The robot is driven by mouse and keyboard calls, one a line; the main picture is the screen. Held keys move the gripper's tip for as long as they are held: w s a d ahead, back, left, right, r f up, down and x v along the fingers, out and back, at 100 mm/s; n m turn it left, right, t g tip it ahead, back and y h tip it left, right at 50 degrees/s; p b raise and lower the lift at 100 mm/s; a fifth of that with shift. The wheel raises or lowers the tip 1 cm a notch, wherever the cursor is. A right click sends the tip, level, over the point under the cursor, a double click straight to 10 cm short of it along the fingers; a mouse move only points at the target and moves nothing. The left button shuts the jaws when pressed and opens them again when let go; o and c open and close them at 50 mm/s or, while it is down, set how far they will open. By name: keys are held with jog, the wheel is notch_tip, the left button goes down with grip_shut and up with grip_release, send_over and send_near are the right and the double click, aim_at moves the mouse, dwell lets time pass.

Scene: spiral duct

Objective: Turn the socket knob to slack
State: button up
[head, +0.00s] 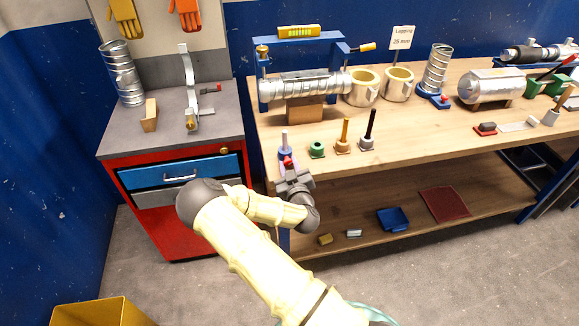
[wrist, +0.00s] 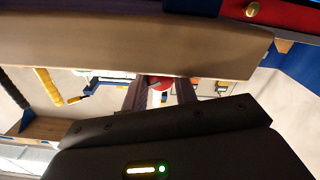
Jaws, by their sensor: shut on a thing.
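A small red knob (head: 288,161) shows at the front left edge of the workbench, just in front of a blue socket (head: 284,153) holding a pale grey peg (head: 284,138). My gripper (head: 289,168) reaches up to it from the front and is shut on it. In the wrist view the red knob (wrist: 161,83) sits between my two dark fingers (wrist: 160,92). A wide beige-brown bar across that view hides its upper part. The knob's turn angle cannot be made out.
A green socket (head: 317,151), an orange-pegged socket (head: 343,145) and a black-pegged socket (head: 367,142) stand in a row to the right. Behind them a spiral duct (head: 300,86) lies in a blue frame. A red cabinet (head: 183,221) stands left of the bench.

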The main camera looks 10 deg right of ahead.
jog(key=o, duration=1)
jog(key=shift+s, duration=0.15)
jog(key=shift+s+p, duration=1.6)
jog(key=shift+s, duration=6.95)
